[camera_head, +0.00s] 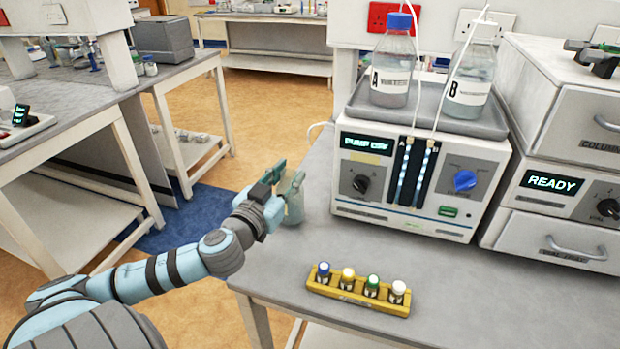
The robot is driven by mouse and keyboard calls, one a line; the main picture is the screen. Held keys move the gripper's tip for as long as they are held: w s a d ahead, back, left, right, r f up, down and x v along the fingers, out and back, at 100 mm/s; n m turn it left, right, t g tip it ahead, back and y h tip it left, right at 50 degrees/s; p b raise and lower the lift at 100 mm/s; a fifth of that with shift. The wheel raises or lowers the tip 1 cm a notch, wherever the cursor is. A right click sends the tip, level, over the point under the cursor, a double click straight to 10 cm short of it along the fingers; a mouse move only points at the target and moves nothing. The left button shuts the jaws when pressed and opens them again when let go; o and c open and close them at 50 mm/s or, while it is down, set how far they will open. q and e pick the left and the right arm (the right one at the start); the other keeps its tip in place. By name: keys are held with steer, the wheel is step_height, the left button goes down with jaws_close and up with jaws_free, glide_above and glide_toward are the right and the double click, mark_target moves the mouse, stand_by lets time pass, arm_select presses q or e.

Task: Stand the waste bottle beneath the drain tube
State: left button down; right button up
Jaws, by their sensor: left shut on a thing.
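My left gripper (288,180) is at the left part of the bench, beside the pump unit. It is shut on a pale, translucent greenish vessel (295,208), which looks like the waste bottle. The vessel looks upright, and its upper part is partly hidden by the fingers. I cannot tell whether its base touches the bench. A thin white tube (318,125), perhaps the drain tube, curves out from the pump unit's left side above and behind the gripper. Its lower end is hidden or too small to make out. My right gripper is not in view.
The pump unit (416,184) carries bottle A (391,75) and bottle B (468,80) on its top tray. A yellow rack (357,298) with several capped vials lies near the front edge. A READY unit (556,185) stands right. Bare bench (480,290) lies between.

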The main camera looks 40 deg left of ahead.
arm_select(q)
steer(key=f+x, duration=0.1)
steer(key=x, duration=0.9)
steer(key=shift+w+f, duration=0.15)
steer(key=shift+f, duration=0.15)
steer(key=c, duration=1.2)
jaws_free()
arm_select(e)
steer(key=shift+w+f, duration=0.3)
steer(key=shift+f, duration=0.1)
arm_select(q)
steer(key=p+v, duration=0.1)
steer(key=v, duration=1.1)
steer(key=shift+r, duration=0.1)
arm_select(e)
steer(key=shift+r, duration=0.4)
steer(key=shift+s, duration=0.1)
